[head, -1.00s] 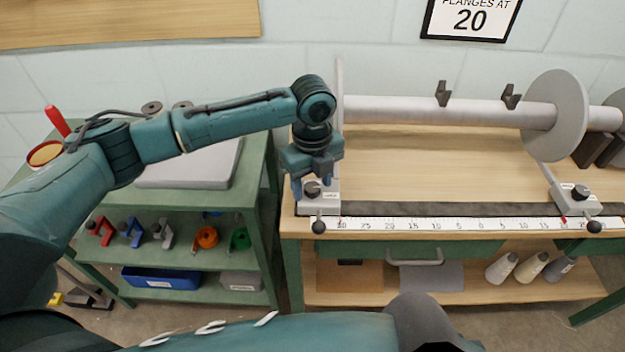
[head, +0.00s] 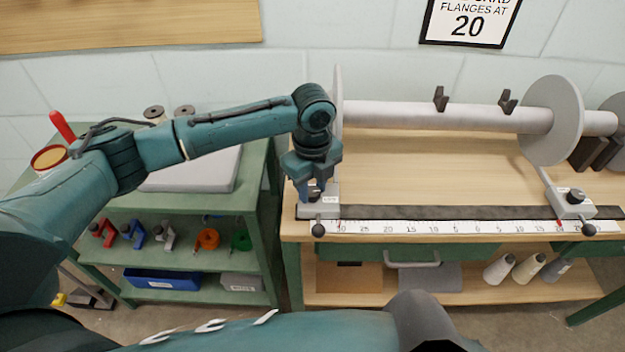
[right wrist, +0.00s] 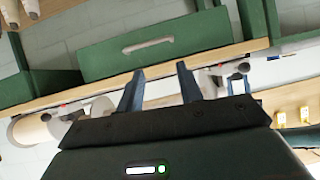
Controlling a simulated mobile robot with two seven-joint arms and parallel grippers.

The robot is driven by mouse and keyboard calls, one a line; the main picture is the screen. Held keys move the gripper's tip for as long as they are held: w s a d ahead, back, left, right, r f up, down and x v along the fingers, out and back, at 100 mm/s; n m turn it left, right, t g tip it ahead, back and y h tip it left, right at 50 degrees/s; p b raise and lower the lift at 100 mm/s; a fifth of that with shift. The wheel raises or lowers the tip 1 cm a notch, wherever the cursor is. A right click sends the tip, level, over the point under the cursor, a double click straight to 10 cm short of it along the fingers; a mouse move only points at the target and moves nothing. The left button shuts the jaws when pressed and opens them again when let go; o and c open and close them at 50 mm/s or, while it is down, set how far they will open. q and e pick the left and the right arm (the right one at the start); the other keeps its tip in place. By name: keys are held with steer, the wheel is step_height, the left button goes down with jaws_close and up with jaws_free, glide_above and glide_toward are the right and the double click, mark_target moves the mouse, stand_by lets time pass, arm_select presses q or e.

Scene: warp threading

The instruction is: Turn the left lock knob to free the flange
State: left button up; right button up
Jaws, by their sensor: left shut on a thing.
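My left gripper (head: 309,191) points down at the left flange's grey lock block (head: 328,207) and is shut on the dark left lock knob (head: 315,193). Its fingers hide most of the knob, so I cannot tell how far it is turned. The left flange (head: 338,105) stands upright, nearly edge-on, at the left end of the grey beam, partly behind my left wrist. My right gripper (right wrist: 161,88) shows in the right wrist view with its two blue fingers apart and nothing between them.
A ruler strip (head: 430,226) runs along the bench front. The right flange (head: 553,120) stands above its own block and knob (head: 575,196). A green shelf (head: 190,265) with clamps and tape rolls stands left. A sign (head: 468,22) reads 20. The bench middle is clear.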

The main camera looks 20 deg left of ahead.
arm_select(q)
steer(key=shift+s+r+n+p, duration=0.1)
steer(key=shift+r+n+p, duration=0.3)
steer(key=shift+p, duration=0.2)
steer(key=shift+n+p, duration=0.3)
steer(key=shift+p, duration=0.35)
steer(key=shift+n+p, duration=0.5)
steer(key=shift+p, duration=0.25)
steer(key=shift+f+n+p, duration=0.1)
steer(key=shift+n+p, duration=0.8)
steer(key=shift+p, duration=0.2)
steer(key=shift+f+n+p, duration=0.1)
steer(key=shift+n+p, duration=0.6)
steer(key=shift+n, duration=0.2)
steer(key=n, duration=0.2)
steer(key=shift+f+n+p, duration=0.15)
steer(key=shift+n+p, duration=0.15)
steer(key=shift+n, duration=0.1)
steer(key=n, duration=0.2)
steer(key=shift+n, duration=0.3)
steer(key=n, duration=0.5)
arm_select(e)
steer(key=d, duration=0.1)
steer(key=s+d+r+g+h, duration=0.1)
steer(key=shift+s+d+r, duration=0.2)
steer(key=shift+d+r, duration=0.1)
steer(key=shift+d, duration=0.1)
arm_select(q)
steer(key=shift+n, duration=0.4)
